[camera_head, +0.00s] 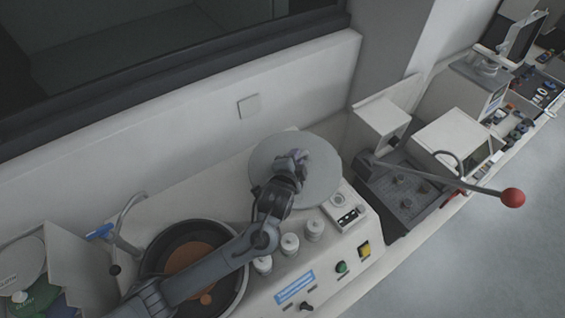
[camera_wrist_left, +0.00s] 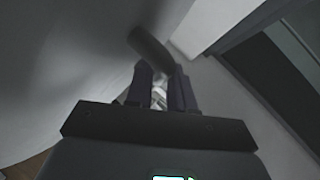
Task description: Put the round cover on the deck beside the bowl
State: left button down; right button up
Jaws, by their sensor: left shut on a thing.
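The round cover (camera_head: 322,163) is a flat grey disc at the back right of the white deck (camera_head: 226,198). My left gripper (camera_head: 291,178) is over the cover's middle and shut on it, seemingly by its handle; the gripper hides the grip. In the left wrist view the fingers (camera_wrist_left: 160,88) are close together by a dark rounded bar (camera_wrist_left: 151,48), with the cover's broad grey face (camera_wrist_left: 60,60) at left. The bowl (camera_head: 161,240), dark-rimmed with a copper-brown inside, is left of the cover, uncovered and partly behind my arm. I cannot tell whether the cover touches the deck.
Several white capped pots (camera_head: 290,244) stand in front of the cover. A curved spout (camera_head: 124,224) rises behind the bowl. A control panel with a green button (camera_head: 341,267) runs along the front. A red-balled lever (camera_head: 512,197) sticks out at right. The wall is close behind.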

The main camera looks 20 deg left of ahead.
aim_at(284, 151)
pick_arm(q)
jog(key=w+a+f, duration=0.1)
jog(key=a+f, duration=0.1)
jog(key=a, duration=0.1)
jog(key=w+a, duration=0.1)
jog(key=shift+w+a+f, duration=0.25)
jog(key=shift+w+f, duration=0.05)
jog(key=shift+f, duration=0.1)
jog(key=shift+w+a+f+p, duration=0.15)
jog(key=shift+a+f+p, duration=0.05)
jog(key=shift+f+p, duration=0.4)
jog(key=shift+f, duration=1.6)
jog(key=shift+f, duration=0.1)
jog(key=c, duration=1)
grip_release()
jog(key=shift+f, duration=0.1)
